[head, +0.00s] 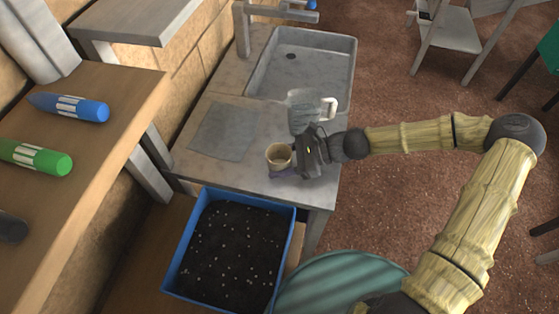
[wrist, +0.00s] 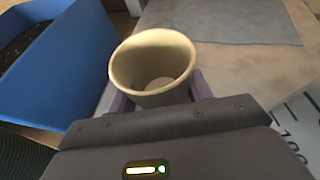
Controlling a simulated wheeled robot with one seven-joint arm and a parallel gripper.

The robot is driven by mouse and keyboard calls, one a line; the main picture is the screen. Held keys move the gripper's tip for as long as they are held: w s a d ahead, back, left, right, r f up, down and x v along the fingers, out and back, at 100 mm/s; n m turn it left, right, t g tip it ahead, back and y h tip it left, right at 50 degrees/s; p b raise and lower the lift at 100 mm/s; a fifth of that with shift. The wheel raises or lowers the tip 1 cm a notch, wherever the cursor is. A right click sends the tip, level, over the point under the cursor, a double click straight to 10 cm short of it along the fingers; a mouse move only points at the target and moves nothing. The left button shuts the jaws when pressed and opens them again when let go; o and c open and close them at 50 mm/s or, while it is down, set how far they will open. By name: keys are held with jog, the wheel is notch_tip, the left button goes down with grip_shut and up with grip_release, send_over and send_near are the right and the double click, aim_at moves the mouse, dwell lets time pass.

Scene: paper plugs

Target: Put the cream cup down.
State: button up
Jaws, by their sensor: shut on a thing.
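The cream cup (head: 278,156) is at the front part of the grey counter in the head view, upright and with its mouth up. It also shows in the wrist view (wrist: 152,65), where its inside looks empty. My gripper (head: 292,165) is shut on the cup, with a purple finger (wrist: 201,86) at its side. The cup's base is hidden, so I cannot tell whether it touches the counter.
A grey measuring jug (head: 303,112) with a white handle stands just behind my gripper. A grey mat (head: 227,130) lies left on the counter (head: 213,175). A sink (head: 305,62) is behind. A blue crate (head: 189,236) of dark soil stands below the front edge.

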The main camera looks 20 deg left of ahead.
jog(key=o, duration=0.9)
jog(key=shift+d, duration=0.1)
jog(key=shift+o, duration=0.2)
jog(key=shift+w, duration=0.1)
jog(key=v, duration=1.2)
